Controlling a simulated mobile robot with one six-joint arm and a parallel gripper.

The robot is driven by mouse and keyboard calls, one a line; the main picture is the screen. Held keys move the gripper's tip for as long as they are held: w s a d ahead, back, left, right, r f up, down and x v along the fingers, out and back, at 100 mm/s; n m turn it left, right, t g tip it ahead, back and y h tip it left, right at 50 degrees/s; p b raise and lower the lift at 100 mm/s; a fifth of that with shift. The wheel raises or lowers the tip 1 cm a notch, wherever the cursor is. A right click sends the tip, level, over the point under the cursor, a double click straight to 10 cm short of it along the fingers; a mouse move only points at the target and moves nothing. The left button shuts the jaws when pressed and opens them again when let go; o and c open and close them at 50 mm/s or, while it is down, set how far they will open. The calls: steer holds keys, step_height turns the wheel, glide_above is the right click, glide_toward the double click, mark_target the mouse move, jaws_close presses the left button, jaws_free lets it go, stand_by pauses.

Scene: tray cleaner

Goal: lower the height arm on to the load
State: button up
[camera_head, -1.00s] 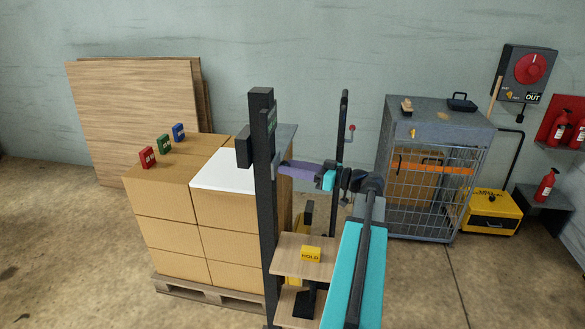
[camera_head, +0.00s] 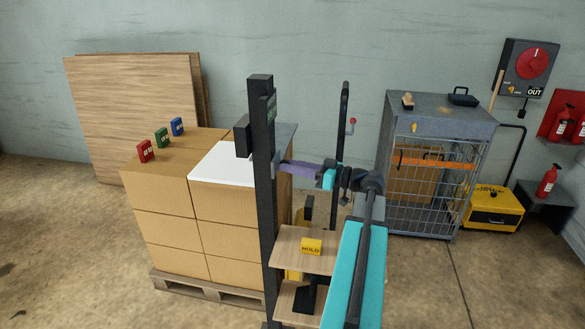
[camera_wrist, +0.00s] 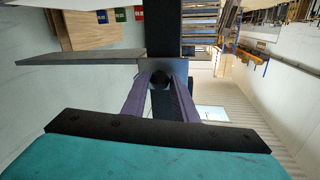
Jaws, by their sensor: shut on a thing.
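The load is a stack of cardboard boxes (camera_head: 160,205) on a wooden pallet, with a white sheet (camera_head: 228,163) on part of its top. A dark upright mast (camera_head: 262,200) stands in front of its right side. In the wrist view a grey arm (camera_wrist: 85,58) reaches left from a dark post. My gripper (camera_head: 283,167) points left at the mast. In the wrist view its purple fingers (camera_wrist: 166,80) are shut around a dark round knob. The arm's contact with the load is hidden.
Small red (camera_head: 145,151), green (camera_head: 162,138) and blue (camera_head: 177,126) blocks stand on the boxes. A wooden shelf with a yellow HOLD block (camera_head: 311,246) is right of the mast. A grey wire cage (camera_head: 440,125) stands at right. Floor is clear in the left foreground.

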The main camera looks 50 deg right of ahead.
step_height(320, 180, down, 10)
steer(key=b, duration=0.9)
steer(key=shift+b, duration=0.3)
steer(key=shift+r, duration=0.1)
steer(key=o, duration=0.9)
steer(key=shift+s, duration=0.1)
steer(key=b+v, duration=0.1)
steer(key=v, duration=1.2)
steer(key=shift+s+d+b, duration=0.2)
steer(key=shift+s+b, duration=0.15)
steer(key=shift+s, duration=0.05)
